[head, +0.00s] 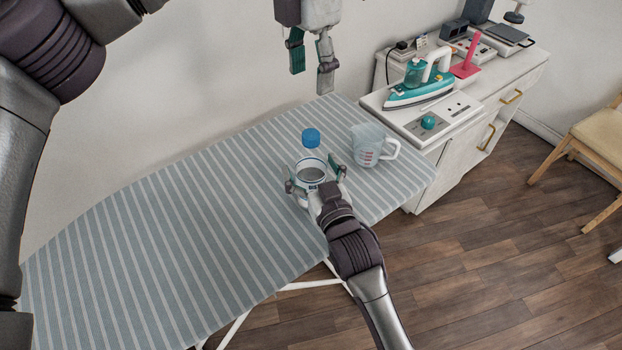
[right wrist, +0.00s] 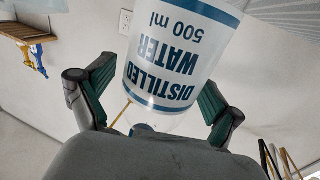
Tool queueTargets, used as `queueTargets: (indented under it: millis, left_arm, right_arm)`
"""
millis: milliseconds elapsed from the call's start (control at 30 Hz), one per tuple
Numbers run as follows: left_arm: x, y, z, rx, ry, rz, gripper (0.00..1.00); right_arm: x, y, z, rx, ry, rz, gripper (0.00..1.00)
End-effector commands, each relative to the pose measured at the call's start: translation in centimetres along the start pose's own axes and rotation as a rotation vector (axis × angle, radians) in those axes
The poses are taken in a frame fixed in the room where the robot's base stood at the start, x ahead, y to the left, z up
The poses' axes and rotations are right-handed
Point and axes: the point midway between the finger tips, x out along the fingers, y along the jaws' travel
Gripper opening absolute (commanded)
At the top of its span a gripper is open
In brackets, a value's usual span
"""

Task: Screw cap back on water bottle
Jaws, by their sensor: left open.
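The water bottle (head: 312,172) stands upright near the far right part of the ironing board, with its round top uncovered. In the right wrist view the bottle (right wrist: 178,60) shows "DISTILLED WATER 500 ml" in blue. My right gripper (head: 316,178) has one finger on each side of the bottle; I cannot tell whether both pads touch it. The gripper also shows in the right wrist view (right wrist: 158,90). A blue cap (head: 311,137) sits just beyond the bottle in the head view. My left gripper (head: 312,70) is open and empty, above and beyond the board's far edge.
A clear measuring cup (head: 370,147) stands right of the bottle on the striped ironing board (head: 170,240). A teal iron (head: 420,88) and other items stand on the white cabinet (head: 480,108) at the right. The board's left part is clear.

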Motion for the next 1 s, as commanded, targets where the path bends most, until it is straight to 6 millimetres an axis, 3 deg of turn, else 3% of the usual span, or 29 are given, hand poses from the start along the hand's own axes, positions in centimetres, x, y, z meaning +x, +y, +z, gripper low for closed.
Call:
queueTargets:
  millis: [367,800,1000]
  left_arm:
    - [0.0,0.0,0.0,0.0,0.0,0.0,0.62]
    - [0.0,0.0,0.0,0.0,0.0,0.0,0.62]
    - [0.0,0.0,0.0,0.0,0.0,0.0,0.62]
  right_arm:
    - [-0.7,0.0,0.1,0.0,-0.001,0.0,0.94]
    - [-9.3,0.0,0.1,0.0,-0.003,-0.001,0.94]
    - [-11.6,0.0,0.1,0.0,-0.001,0.0,0.94]
